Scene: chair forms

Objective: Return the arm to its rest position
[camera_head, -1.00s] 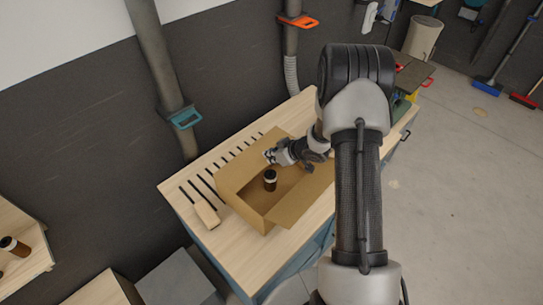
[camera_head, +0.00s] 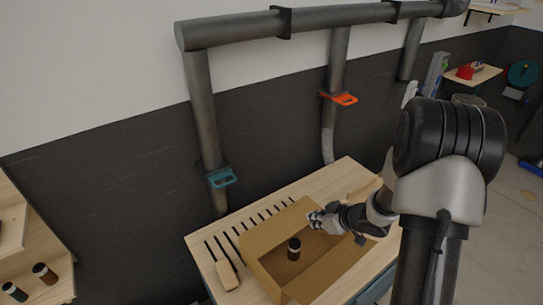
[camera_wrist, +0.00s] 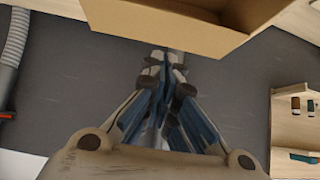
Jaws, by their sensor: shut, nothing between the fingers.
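My gripper (camera_head: 316,219) is above the open cardboard box (camera_head: 262,275) on the wooden workbench, near the box's back right side in the head view. In the wrist view my gripper (camera_wrist: 166,62) has its fingers together with nothing between them. The box wall (camera_wrist: 170,30) shows beyond the fingertips there. A dark bottle (camera_head: 294,249) stands upright inside the box, apart from my gripper. My arm reaches in from the right of the head view.
A shelf at left holds two bottles (camera_head: 45,273). Grey pipes with a teal handle (camera_head: 221,178) and an orange handle (camera_head: 344,99) run along the wall behind.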

